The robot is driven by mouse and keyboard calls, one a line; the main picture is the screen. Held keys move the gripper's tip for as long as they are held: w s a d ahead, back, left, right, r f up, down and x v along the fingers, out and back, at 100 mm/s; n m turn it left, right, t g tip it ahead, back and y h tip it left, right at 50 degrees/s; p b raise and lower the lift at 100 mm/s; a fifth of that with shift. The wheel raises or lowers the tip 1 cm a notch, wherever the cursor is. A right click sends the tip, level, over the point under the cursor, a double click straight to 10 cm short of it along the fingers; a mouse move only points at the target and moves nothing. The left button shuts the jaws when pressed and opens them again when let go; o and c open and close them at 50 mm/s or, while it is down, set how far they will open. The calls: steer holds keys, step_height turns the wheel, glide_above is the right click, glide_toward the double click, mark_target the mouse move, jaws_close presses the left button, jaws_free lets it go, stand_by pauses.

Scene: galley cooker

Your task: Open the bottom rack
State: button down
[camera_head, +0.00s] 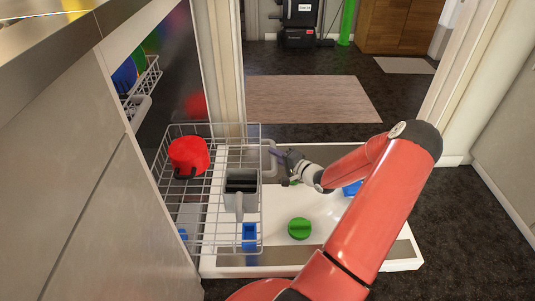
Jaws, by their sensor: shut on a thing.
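The bottom rack (212,124) is a wire basket pulled out of the dishwasher on the left, over its lowered door (370,249). A light loop handle (267,147) stands at the rack's right side. My gripper (278,155) is at this handle and is shut on it; the fingertips are small and dark here. In the rack are a red pot (188,156) and a grey, dark-mouthed jug-like container (241,184). The rack's left end is partly hidden by the cabinet side.
An upper rack (146,78) with coloured dishes sits inside the dishwasher. A green knob-like piece (300,228) is on the lowered door, and blue pieces (249,233) show nearby. A counter front (70,170) borders the left. Carpeted floor (470,230) is clear at right.

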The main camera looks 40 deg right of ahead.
steer(key=s+d+p, duration=0.2)
steer(key=s+d, duration=0.6)
steer(key=d, duration=0.3)
steer(key=shift+d+f+p, duration=0.25)
steer(key=shift+f+p, duration=0.05)
steer(key=c, duration=1.4)
jaws_free()
steer(key=shift+o, duration=0.6)
steer(key=shift+w+r, duration=0.1)
steer(key=v, duration=0.7)
steer(key=shift+s+p, duration=0.4)
steer(key=shift+r, duration=0.1)
